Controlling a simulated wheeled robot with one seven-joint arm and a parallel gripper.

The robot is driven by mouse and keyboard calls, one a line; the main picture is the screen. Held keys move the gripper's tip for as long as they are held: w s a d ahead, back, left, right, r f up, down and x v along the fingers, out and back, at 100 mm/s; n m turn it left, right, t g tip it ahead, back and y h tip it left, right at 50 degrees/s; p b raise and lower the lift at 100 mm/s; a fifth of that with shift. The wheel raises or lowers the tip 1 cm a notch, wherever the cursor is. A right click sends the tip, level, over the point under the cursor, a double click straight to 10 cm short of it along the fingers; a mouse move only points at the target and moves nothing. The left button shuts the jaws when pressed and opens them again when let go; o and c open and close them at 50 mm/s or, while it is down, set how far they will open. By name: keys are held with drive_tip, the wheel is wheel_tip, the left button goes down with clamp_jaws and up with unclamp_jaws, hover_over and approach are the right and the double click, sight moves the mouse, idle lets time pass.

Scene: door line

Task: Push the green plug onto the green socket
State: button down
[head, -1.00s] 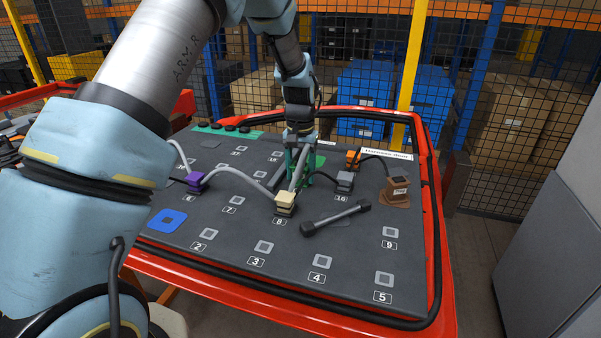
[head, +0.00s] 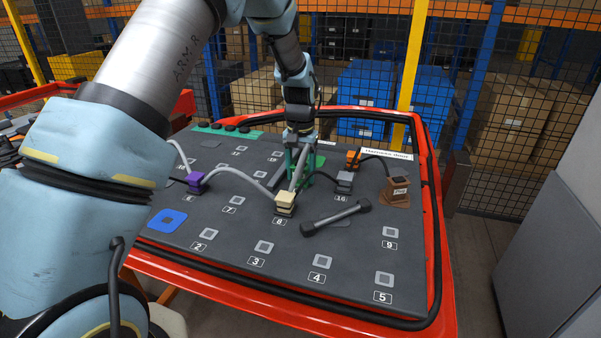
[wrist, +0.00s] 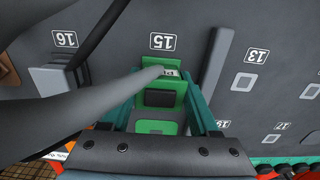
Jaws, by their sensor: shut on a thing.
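My gripper (wrist: 162,100) is shut on the green plug (wrist: 172,96), which shows between its two green fingers in the wrist view. A thick grey cable (wrist: 90,108) runs up to the plug and covers part of its label. Green surface of the green socket (head: 319,161) shows just right of my gripper (head: 301,168) in the head view. In the wrist view a green edge shows at the number 15 plate, just past the plug. The plug is over or at this socket; its underside is hidden, so I cannot tell whether it is seated.
A dark bar (wrist: 216,72) stands close beside my gripper. A grey plug (head: 345,181) at 16 and a cream plug (head: 285,203) are near. A loose dark rod (head: 335,217) lies on the board (head: 215,257). The front of the board is clear.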

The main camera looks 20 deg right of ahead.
sight(301, 163)
drive_tip(key=shift+r+p, duration=0.35)
drive_tip(key=shift+r, duration=0.1)
idle(0.5)
drive_tip(key=c, duration=0.8)
unclamp_jaws()
drive_tip(key=shift+d, duration=0.1)
clamp_jaws()
drive_tip(key=shift+r+p, duration=2.5)
drive_tip(key=shift+r, duration=1)
drive_tip(key=shift+f, duration=0.1)
